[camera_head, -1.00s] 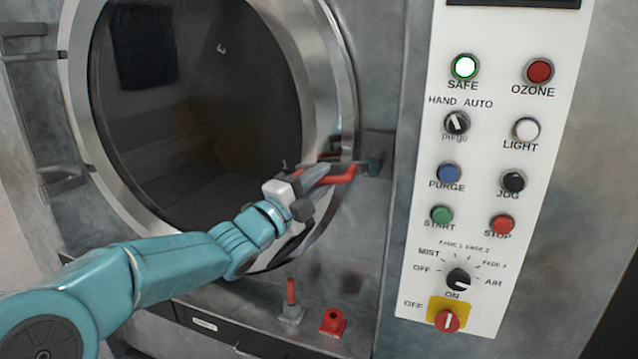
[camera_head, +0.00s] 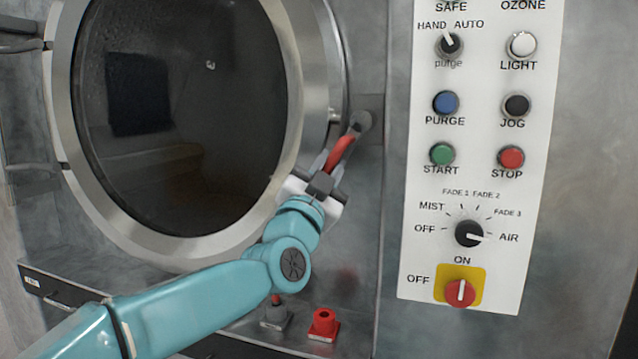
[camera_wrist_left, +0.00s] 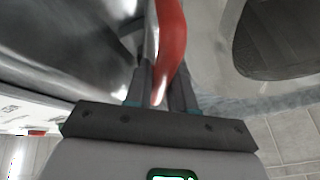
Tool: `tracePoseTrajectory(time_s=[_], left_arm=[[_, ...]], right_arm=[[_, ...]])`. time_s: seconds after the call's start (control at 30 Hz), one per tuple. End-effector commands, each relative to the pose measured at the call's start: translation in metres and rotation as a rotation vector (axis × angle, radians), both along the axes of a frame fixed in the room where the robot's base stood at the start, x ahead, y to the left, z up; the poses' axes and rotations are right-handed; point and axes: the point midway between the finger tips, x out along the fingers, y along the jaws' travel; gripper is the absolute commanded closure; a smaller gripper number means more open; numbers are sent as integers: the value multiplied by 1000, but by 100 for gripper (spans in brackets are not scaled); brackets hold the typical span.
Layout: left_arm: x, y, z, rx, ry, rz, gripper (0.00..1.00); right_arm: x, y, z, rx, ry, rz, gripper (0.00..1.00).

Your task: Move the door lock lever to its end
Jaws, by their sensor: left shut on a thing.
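The door lock lever (camera_head: 344,148) is a red curved handle on a grey pivot at the right edge of the round door (camera_head: 296,60). It slants from the pivot down and to the left. My left gripper (camera_head: 328,166) is shut on the lever's lower end. In the left wrist view the red lever (camera_wrist_left: 170,45) runs up from between the two fingers (camera_wrist_left: 160,85); the finger tips partly hide its end. My right gripper is not in view.
A white control panel (camera_head: 473,200) with buttons and knobs is right of the lever. The metal front between lever and panel is clear.

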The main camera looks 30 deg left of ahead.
Motion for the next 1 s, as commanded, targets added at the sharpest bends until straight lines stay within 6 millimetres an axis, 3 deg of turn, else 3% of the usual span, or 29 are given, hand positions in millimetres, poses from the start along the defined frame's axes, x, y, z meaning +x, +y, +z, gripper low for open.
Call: tracePoseTrajectory(time_s=[0.5, 1.0], left_arm=[[9, -35, -11, -404, -92, -2, 100], [11, -44, -12, -540, -127, 0, 100]], right_arm=[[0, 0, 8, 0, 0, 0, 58], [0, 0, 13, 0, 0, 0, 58]])
